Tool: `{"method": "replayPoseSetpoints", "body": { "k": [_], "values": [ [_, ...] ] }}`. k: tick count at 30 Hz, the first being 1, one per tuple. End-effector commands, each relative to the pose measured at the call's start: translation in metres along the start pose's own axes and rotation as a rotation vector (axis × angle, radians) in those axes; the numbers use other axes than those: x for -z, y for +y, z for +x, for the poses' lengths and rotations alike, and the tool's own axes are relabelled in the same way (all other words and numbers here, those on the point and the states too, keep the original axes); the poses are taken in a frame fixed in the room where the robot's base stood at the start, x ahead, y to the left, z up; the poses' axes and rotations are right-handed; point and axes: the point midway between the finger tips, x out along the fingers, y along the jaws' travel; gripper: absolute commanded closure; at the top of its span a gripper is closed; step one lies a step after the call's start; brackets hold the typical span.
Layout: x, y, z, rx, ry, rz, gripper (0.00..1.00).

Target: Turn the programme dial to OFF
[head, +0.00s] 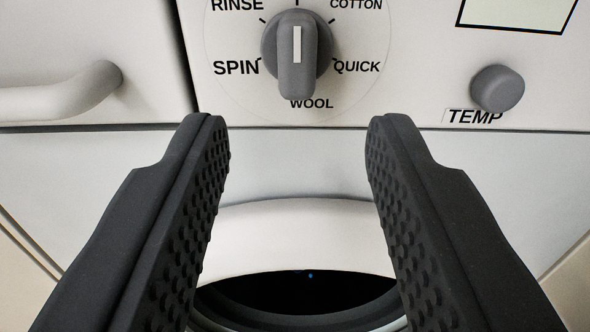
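The programme dial (296,55) is a grey knob with a raised grip bar on the washing machine's white front panel, at the top middle of the head view. A white line on its bar points straight up. Labels RINSE, COTTON, SPIN, QUICK and WOOL show around it; the top of the label ring is cut off by the frame, and no OFF label is in view. My gripper (296,135) is open and empty, its two black textured fingers wide apart. The fingertips appear just below the dial and to either side of it, not touching it.
A smaller grey TEMP knob (497,89) sits to the right, under a display (515,12). A white drawer handle (62,92) sticks out at the left. The round door (300,235) with its dark opening lies below, between my fingers.

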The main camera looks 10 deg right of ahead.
Motion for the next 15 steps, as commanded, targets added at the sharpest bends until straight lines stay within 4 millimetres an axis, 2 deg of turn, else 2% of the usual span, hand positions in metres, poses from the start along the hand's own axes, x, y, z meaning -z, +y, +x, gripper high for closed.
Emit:
{"method": "replayPoseSetpoints", "body": {
  "k": [6,15],
  "values": [
    [-0.001,0.001,-0.036,-0.001,-0.003,0.001,0.62],
    [-0.002,-0.001,-0.069,0.001,-0.003,0.0,0.62]
  ]
}}
